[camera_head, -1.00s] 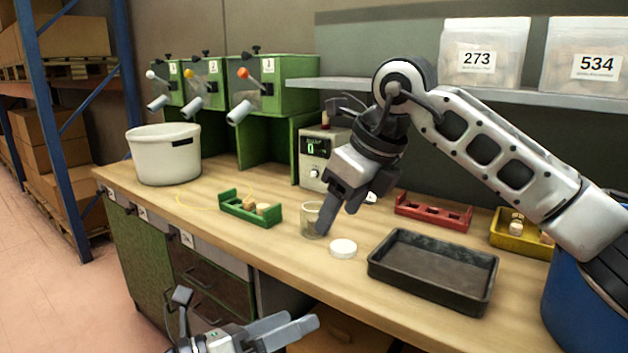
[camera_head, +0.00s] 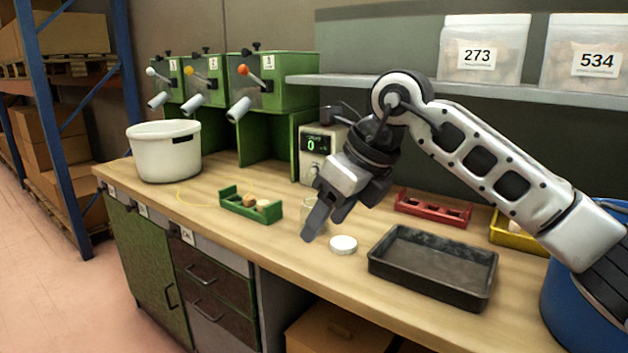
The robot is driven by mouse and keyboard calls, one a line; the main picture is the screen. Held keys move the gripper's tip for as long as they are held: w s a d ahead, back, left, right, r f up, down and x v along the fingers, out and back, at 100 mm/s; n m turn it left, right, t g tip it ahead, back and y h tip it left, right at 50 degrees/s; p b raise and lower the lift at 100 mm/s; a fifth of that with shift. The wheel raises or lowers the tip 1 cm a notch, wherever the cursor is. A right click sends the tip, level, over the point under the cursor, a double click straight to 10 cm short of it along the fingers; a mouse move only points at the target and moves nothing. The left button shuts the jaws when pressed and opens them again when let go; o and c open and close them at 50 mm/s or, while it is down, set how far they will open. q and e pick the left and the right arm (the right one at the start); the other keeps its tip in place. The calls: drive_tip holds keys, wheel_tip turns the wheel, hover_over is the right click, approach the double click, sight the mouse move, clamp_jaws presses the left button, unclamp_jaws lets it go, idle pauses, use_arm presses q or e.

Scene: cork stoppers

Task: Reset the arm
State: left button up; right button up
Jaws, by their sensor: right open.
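My right arm comes in from the right, over the bench. My right gripper (camera_head: 325,214) is open, its dark fingers pointing down and to the left above the bench. A small clear jar (camera_head: 309,212) stands behind the fingers and is mostly hidden by them. I see nothing held between the fingers. A white round lid (camera_head: 343,244) lies on the bench just to the right of and below the fingertips. My left gripper is out of view.
A black tray (camera_head: 432,292) lies at front right. A red rack (camera_head: 433,199) and a yellow tray (camera_head: 517,241) are behind the tray. A white tub (camera_head: 163,163) stands at left, dispensers behind. The wooden bench (camera_head: 200,222) has free room at its front left.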

drive_tip(key=s+a+f+m+g+y, duration=0.35)
drive_tip(key=s+a+g+y, duration=0.25)
drive_tip(key=s+a+y, duration=0.55)
drive_tip(key=w+d+f+m+t+h, duration=0.1)
drive_tip(key=d+f+m+t+h, duration=0.2)
drive_tip(key=d+f+m+t, duration=0.55)
drive_tip(key=w+d+f+m+t+h, duration=0.15)
drive_tip(key=m+t, duration=0.45)
drive_tip(key=m, duration=0.8)
drive_tip(key=w+d+f+m+t+h, duration=0.1)
drive_tip(key=d+f+m+t+h, duration=0.2)
drive_tip(key=d+f+m+t, duration=0.55)
drive_tip(key=s+d+f+m+g+h, duration=0.2)
drive_tip(key=s+f+m+g, duration=0.2)
drive_tip(key=s+f+m, duration=0.1)
drive_tip(key=s+d+f+m+g+h, duration=0.2)
drive_tip(key=s+f+m+g, duration=0.3)
drive_tip(key=s+f, duration=0.3)
drive_tip(key=shift+s+d+f+h, duration=0.25)
drive_tip(key=shift+s+h, duration=0.25)
drive_tip(key=shift+h, duration=0.2)
